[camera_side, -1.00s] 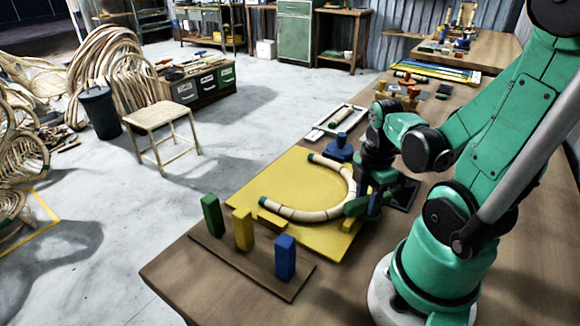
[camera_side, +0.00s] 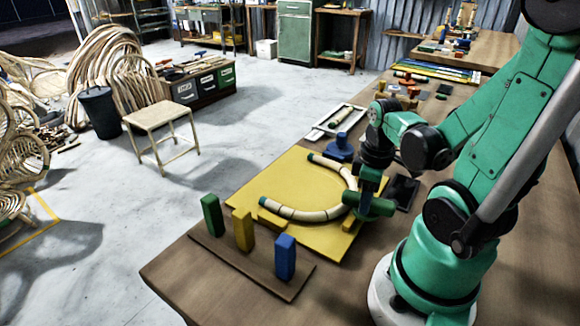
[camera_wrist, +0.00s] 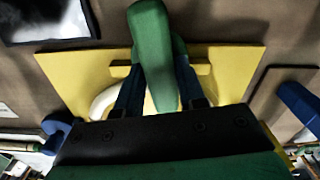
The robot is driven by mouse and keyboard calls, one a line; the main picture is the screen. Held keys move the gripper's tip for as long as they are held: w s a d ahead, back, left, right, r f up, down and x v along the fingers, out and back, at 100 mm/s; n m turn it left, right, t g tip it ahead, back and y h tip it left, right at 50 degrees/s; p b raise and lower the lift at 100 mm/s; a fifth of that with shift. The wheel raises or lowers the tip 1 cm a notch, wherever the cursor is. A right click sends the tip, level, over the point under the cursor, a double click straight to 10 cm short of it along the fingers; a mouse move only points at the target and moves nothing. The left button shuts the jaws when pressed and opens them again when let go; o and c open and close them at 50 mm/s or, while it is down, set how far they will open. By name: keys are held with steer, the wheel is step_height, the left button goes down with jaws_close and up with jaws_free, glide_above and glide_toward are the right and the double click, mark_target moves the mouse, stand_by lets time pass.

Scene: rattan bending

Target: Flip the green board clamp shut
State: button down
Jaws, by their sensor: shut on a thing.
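The green board clamp (camera_side: 376,206) sits at the right edge of the yellow board (camera_side: 285,180), by the curved rattan piece (camera_side: 300,213). In the wrist view the green clamp (camera_wrist: 152,50) stands between the blue fingers of my gripper (camera_wrist: 157,85). My gripper (camera_side: 368,192) is shut on it in the side view, its fingertips partly hidden by the clamp. The rattan lies bent in a U on the board, and in the wrist view it is mostly hidden behind the fingers. A blue clamp (camera_side: 340,150) stands at the board's far edge.
A brown base with green (camera_side: 211,215), yellow (camera_side: 243,230) and blue (camera_side: 285,257) blocks stands at the table's near left. A dark tray (camera_side: 403,191) lies right of the board. A framed tray (camera_side: 340,120) lies beyond it.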

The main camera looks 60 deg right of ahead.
steer(key=shift+m, duration=0.8)
steer(key=c, duration=0.5)
jaws_free()
steer(key=shift+r, duration=0.1)
steer(key=shift+r, duration=2.65)
